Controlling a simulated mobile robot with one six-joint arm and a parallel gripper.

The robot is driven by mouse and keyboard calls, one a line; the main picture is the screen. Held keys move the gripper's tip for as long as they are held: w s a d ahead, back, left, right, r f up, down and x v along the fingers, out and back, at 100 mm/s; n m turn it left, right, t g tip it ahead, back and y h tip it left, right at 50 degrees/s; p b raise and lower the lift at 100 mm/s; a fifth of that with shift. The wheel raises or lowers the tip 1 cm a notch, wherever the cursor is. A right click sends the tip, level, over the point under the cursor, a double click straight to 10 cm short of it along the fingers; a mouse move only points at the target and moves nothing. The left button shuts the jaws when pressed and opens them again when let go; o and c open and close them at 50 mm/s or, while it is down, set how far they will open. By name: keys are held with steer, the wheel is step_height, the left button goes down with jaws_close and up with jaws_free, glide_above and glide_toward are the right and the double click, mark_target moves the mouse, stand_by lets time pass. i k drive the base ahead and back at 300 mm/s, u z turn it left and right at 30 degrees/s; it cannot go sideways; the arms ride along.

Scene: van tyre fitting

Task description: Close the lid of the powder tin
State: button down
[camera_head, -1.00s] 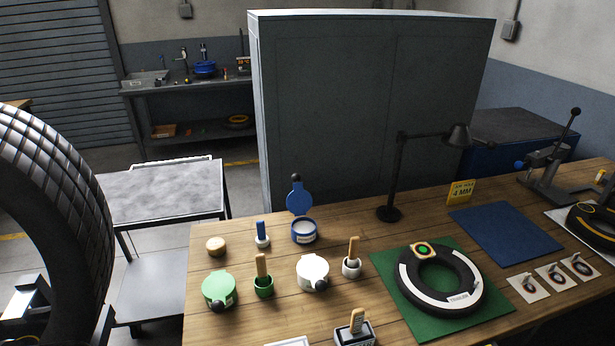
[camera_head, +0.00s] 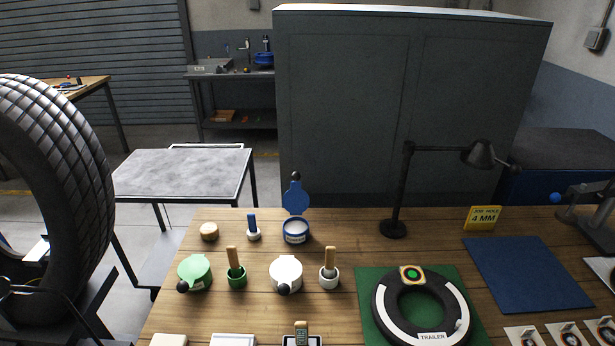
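A blue round tin (camera_head: 297,236) stands on the wooden bench with its hinged blue lid (camera_head: 295,200) raised upright at the back. A dark knob tops the lid, and white contents show inside the tin. In front of it, a green tin (camera_head: 194,271) and a white tin (camera_head: 286,271) have their lids down, each with a dark knob at the front. Which tin holds the powder is not labelled legibly; the blue one is the only one seen open. My gripper is not in view.
Near the tins stand a blue-handled brush in a white cup (camera_head: 253,229), wooden-handled ones in a green cup (camera_head: 237,275) and a white cup (camera_head: 329,275), and a round wooden piece (camera_head: 209,231). A black lamp (camera_head: 392,228) and a tyre (camera_head: 421,307) are right. A large tyre (camera_head: 72,190) stands left.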

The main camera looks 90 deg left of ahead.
mark_target(296, 201)
steer(key=u, duration=0.15)
steer(key=i, duration=0.6)
steer(key=u, duration=0.5)
steer(key=k, duration=0.2)
steer(key=u, duration=2.45)
steer(key=k, duration=0.2)
steer(key=u, duration=1.6)
